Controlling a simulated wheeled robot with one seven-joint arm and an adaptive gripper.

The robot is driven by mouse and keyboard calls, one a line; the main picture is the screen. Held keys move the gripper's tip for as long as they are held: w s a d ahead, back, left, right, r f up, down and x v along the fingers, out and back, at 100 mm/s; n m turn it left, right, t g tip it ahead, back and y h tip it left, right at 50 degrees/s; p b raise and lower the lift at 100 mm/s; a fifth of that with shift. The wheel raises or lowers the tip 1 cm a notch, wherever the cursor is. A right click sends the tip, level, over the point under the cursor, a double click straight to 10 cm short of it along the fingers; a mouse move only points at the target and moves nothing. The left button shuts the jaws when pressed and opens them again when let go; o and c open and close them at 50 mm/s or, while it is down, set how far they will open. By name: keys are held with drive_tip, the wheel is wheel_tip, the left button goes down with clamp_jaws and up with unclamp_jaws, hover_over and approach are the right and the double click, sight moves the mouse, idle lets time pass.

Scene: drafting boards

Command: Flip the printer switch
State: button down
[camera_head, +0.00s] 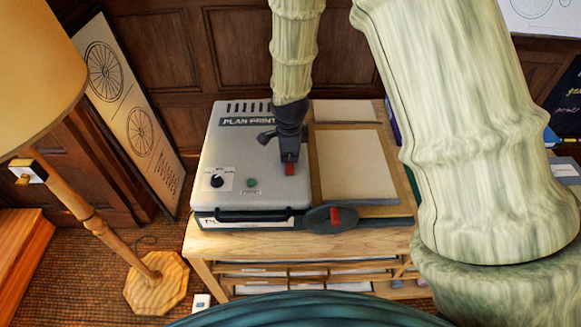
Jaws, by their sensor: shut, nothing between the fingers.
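The printer (232,150) is a pale grey box marked "PLAN PRINT" standing on a wooden table. On its top at the left front are a black knob (217,181) on a white marked plate and a green button (252,183). I cannot tell for sure which of these is the switch. My gripper (290,168), dark with a red tip, is shut and empty. It points down over the right part of the printer, to the right of the button and knob. I cannot tell whether it touches the top.
A wooden board with a pale sheet (350,165) lies right of the printer. A dark oval piece with a red part (331,217) sits at the table's front edge (290,243). A floor lamp (95,222) stands at the left. My arm covers much of the right side.

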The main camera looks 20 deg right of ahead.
sight(290, 162)
drive_tip(key=shift+f, duration=0.4)
idle(0.3)
drive_tip(key=shift+r+p, duration=2.35)
drive_tip(key=shift+r, duration=1.15)
